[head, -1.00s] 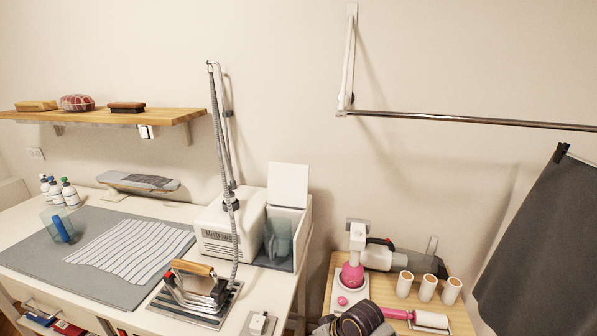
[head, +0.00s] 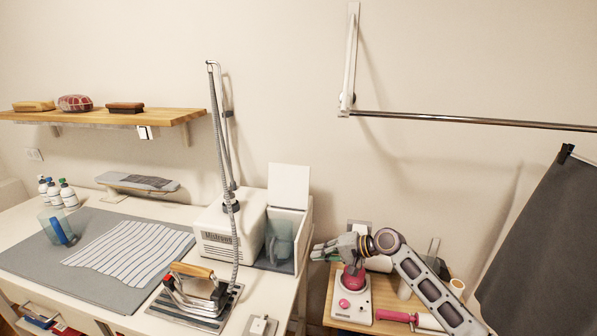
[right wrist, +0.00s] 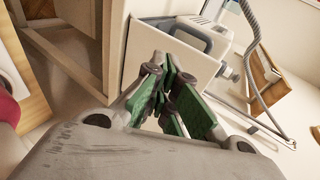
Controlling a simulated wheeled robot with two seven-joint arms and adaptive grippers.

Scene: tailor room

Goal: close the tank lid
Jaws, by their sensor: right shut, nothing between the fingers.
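The tank lid (head: 289,184) is a flat white panel that stands upright, open, at the back of the tank. The white tank (head: 304,222) stands at the right end of the worktable, beside the steam unit, with a translucent grey-blue container (head: 279,243) at its front. My right gripper (head: 317,252) is just right of the tank, below the lid, pointing left. It is shut and empty; its green-padded fingers show in the right wrist view (right wrist: 168,98), with the grey container front (right wrist: 182,42) beyond them. My left gripper is out of view.
The steam unit (head: 228,226) and its upright hose (head: 222,140) stand left of the tank. An iron (head: 194,290) rests on a plate in front. A wooden side table (head: 342,322) with a pink-and-white device (head: 352,291) lies under my right arm.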

